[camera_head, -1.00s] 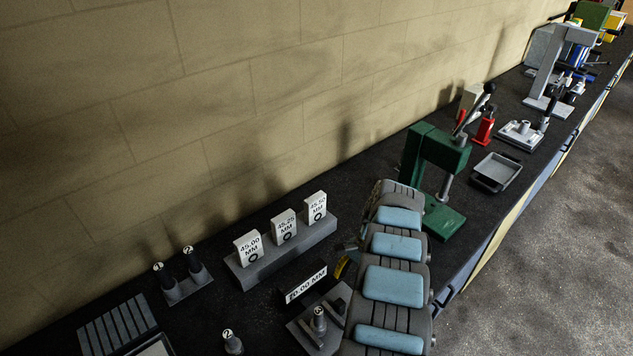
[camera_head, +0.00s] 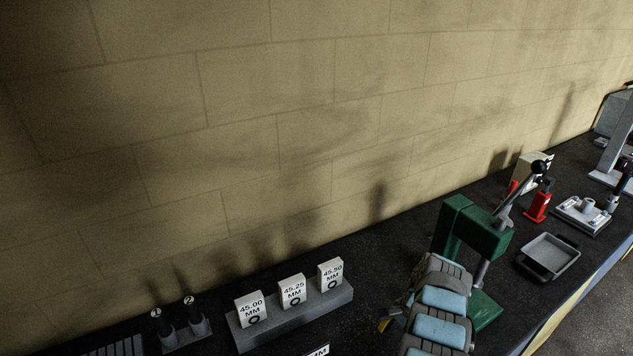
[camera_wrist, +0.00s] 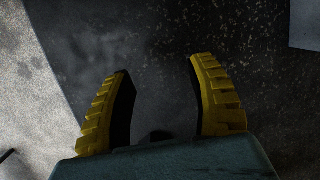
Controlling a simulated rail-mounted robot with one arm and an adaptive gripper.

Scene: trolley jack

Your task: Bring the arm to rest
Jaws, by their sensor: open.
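My gripper (camera_wrist: 160,66) shows in the wrist view as two yellow ribbed fingers spread wide apart, with nothing between them. It faces the dark bench top, with pale floor along the left side of that view. In the head view my arm, with grey and blue segments, rises at the lower right of centre. A small yellow part of my gripper (camera_head: 385,324) shows just left of the arm; the rest is hidden behind it.
A green press (camera_head: 478,240) stands just behind my arm. A grey stand (camera_head: 335,300) with three white size tags is left of it. A grey tray (camera_head: 549,257) and a red tool (camera_head: 538,207) are to the right. A wall (camera_head: 250,130) runs behind the bench.

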